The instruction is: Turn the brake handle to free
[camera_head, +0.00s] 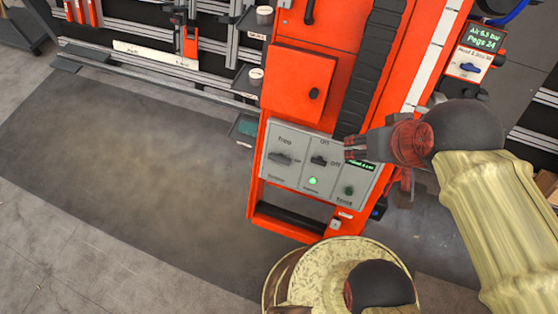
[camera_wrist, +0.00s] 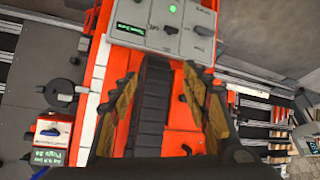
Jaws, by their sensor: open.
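The grey control panel (camera_head: 305,197) on the orange gantry carries a grey lever handle (camera_head: 281,158) at its left, under the label "Free". The handle lies roughly sideways, pointing away from that label. It also shows at the panel's right in the wrist view (camera_wrist: 203,31), where the panel appears turned over. My gripper (camera_head: 352,147) is open at the panel's upper right corner in the head view, apart from the handle. In the wrist view its two fingers (camera_wrist: 162,72) are spread over the black ribbed strip, with nothing between them.
A black switch (camera_head: 319,160) marked "Off" sits beside the handle, with a lit green lamp (camera_head: 313,181) below. An orange box (camera_head: 298,82) with a black knob is above. Floor left of the gantry is clear.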

